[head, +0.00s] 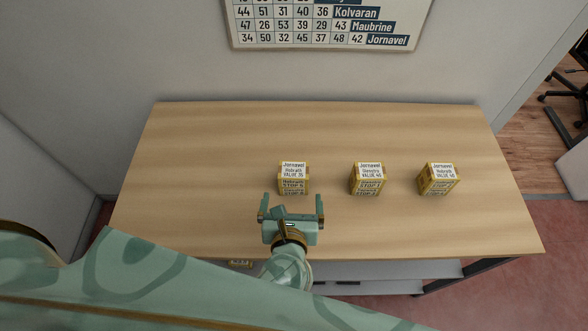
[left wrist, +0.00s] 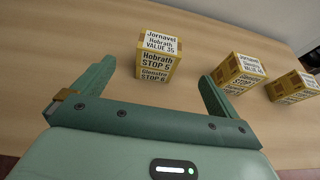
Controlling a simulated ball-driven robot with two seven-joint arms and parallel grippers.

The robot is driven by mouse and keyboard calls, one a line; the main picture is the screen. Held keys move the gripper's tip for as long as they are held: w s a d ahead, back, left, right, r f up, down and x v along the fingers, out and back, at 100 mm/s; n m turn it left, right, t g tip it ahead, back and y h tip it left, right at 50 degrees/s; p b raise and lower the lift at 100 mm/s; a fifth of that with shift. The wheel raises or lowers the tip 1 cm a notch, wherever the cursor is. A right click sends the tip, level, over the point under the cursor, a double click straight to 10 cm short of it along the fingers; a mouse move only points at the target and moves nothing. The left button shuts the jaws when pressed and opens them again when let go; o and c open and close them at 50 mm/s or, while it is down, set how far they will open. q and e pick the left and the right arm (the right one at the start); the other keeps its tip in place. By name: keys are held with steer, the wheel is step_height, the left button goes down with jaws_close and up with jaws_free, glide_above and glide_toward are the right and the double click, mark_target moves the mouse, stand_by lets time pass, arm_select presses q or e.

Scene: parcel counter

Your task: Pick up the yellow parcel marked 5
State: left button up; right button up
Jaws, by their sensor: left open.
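Three yellow parcels with white labels stand in a row on the wooden counter. The leftmost parcel (head: 293,178) reads "Jornavel, Hobrath, VALUE 35" on top. In the left wrist view its front (left wrist: 154,66) reads "Hobrath STOP 5" and "Glenstra STOP 6". My left gripper (head: 292,202) is open and empty on the near side of this parcel. In the left wrist view the parcel shows between the two finger lines, beyond the gripper's palm. I cannot tell that either finger touches it. My right gripper is not in view.
A middle parcel (head: 367,178) and a right parcel (head: 438,179) stand to the right on the counter (head: 210,150). The counter's left and back are clear. A number chart (head: 325,25) hangs on the wall. A shelf (head: 390,270) runs below the front edge, with a yellow item (head: 240,264) low down.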

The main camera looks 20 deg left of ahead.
mark_target(293, 178)
arm_select(q)
steer(key=b+x, duration=0.1)
steer(key=x, duration=0.5)
steer(key=shift+s+b, duration=0.1)
steer(key=shift+b, duration=0.2)
steer(key=shift+w+a+f, duration=0.15)
steer(key=shift+w+f, duration=0.05)
steer(key=shift+w, duration=0.35)
steer(key=b+x, duration=0.2)
steer(key=x, duration=0.3)
steer(key=shift+w, duration=0.15)
steer(key=c, duration=1.1)
